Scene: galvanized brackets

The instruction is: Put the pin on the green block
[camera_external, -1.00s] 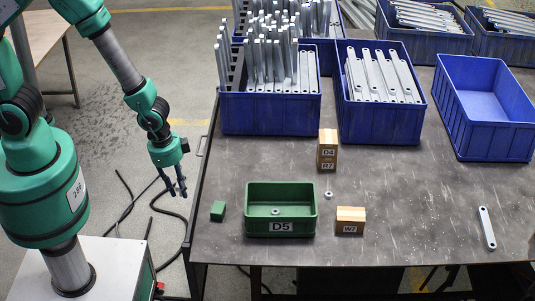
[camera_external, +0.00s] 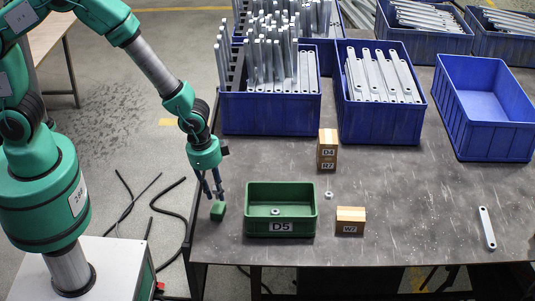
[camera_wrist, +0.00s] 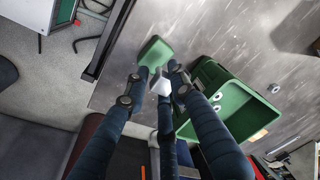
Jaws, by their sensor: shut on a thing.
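The green block (camera_external: 217,211) sits on the table near its left edge. My gripper (camera_external: 214,193) points down with its fingertips just above or at the block. In the wrist view, the fingers of my gripper (camera_wrist: 160,82) are shut on a small pale grey piece, which looks like the pin (camera_wrist: 162,87). The green block (camera_wrist: 155,54) shows just beyond it. I cannot tell whether the pin touches the block. The pin cannot be made out in the external view.
The green D5 bin (camera_external: 250,221), with a small ring part (camera_external: 276,211) inside, stands right of the block. A flat bracket (camera_external: 487,228) lies far right. Blue crates (camera_external: 270,115) line the back.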

